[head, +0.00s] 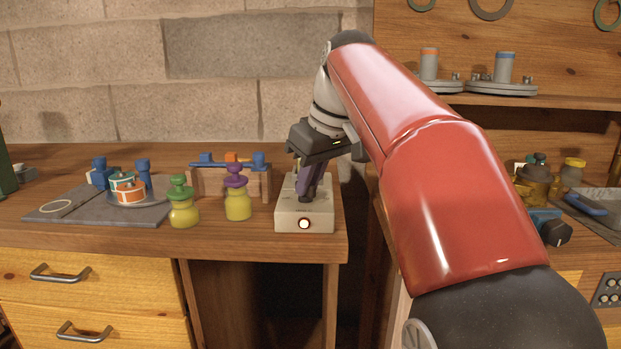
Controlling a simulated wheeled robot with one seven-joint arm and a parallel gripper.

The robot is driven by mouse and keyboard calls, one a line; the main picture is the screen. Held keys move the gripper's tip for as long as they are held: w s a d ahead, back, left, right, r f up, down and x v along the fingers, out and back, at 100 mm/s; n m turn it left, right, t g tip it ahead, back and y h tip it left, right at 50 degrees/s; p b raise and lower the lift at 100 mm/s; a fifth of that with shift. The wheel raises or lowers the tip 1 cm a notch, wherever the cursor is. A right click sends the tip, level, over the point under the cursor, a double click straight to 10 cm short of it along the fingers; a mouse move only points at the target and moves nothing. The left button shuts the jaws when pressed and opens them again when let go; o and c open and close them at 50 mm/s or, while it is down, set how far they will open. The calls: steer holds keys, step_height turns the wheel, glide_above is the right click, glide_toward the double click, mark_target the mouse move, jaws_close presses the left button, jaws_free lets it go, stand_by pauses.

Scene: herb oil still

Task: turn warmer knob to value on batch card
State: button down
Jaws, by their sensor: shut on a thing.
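A small cream box with a round lit white spot on its front, which looks like the warmer (305,219), stands at the right front corner of the left bench. My gripper (308,192) reaches down onto its top, fingers pointing downward. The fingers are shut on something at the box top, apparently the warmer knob. The fingers hide the knob, so its pointer and any scale marks cannot be read. I cannot make out a batch card or any value in this view.
Left of the box stand two yellow-green bottles, one with a green stopper (183,203), one purple (237,193). Behind them is a wooden rack (230,184). A grey mat (90,212) holds small tins. A gap separates the right bench, which holds jars (536,180).

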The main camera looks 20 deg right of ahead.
steer(key=m, duration=0.2)
steer(key=m+h, duration=0.1)
steer(key=shift+a+m+t, duration=0.2)
steer(key=shift+m+t, duration=0.2)
steer(key=m+h, duration=0.1)
steer(key=m, duration=0.2)
steer(key=shift+a+m+h, duration=0.15)
steer(key=shift+m+h, duration=0.15)
steer(key=shift+h, duration=0.1)
steer(key=m+h, duration=0.1)
steer(key=m, duration=0.2)
steer(key=shift+a+m, duration=0.15)
steer(key=shift+m, duration=0.15)
steer(key=shift+w+a+m+g+h, duration=0.1)
steer(key=shift+m+g+h, duration=0.55)
steer(key=shift+m, duration=0.85)
steer(key=c, duration=1.5)
jaws_free()
steer(key=shift+o, duration=0.2)
steer(key=shift+r, duration=0.15)
steer(key=v, duration=0.7)
steer(key=shift+a+r, duration=0.2)
steer(key=shift+r, duration=0.05)
